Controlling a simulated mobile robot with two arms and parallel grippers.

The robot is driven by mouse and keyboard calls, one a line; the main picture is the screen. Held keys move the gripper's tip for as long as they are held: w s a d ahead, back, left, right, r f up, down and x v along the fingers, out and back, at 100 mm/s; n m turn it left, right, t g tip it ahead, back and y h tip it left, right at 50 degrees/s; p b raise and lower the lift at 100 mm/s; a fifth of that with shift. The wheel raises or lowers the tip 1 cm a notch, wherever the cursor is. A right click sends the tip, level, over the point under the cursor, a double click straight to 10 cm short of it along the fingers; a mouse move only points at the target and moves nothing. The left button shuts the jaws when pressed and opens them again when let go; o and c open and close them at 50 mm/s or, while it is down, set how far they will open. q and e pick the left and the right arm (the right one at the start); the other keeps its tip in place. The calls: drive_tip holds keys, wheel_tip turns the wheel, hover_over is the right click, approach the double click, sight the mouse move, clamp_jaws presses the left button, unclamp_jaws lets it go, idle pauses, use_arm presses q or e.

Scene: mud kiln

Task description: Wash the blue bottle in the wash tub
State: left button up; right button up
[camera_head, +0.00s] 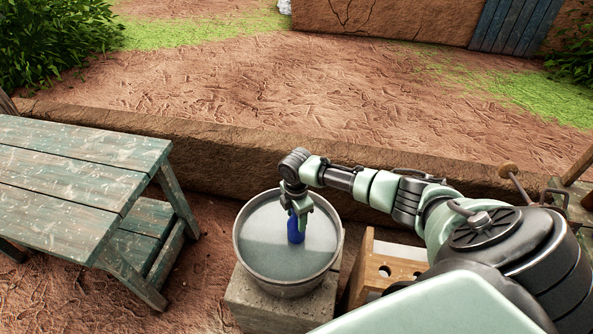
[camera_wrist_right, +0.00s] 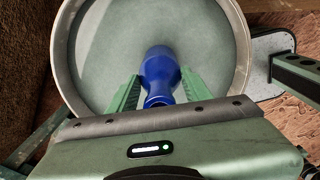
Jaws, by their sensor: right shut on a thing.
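The blue bottle (camera_head: 295,230) is in my right gripper (camera_head: 297,209), over or in the wash tub (camera_head: 338,254). In the head view the bottle hangs below the fingers, roughly upright, near the middle of the tub. The wrist view shows the bottle (camera_wrist_right: 160,75) between the two green fingers (camera_wrist_right: 158,92), against the grey inside of the tub (camera_wrist_right: 68,50). I cannot tell whether the bottle's lower end touches the water or the tub bottom. My left gripper is not in view.
The tub stands on a stone block (camera_head: 262,302). A weathered green wooden table (camera_head: 75,180) is at the left. A wooden rack with holes (camera_head: 385,268) stands right of the tub, beneath my right arm. A low mud wall (camera_head: 220,155) runs behind.

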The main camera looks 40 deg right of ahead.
wheel_tip(320, 180, up, 6)
drive_tip(key=p, duration=0.3)
drive_tip(key=shift+r+p, duration=0.25)
drive_tip(key=shift+p, duration=0.1)
drive_tip(key=shift+r, duration=1.2)
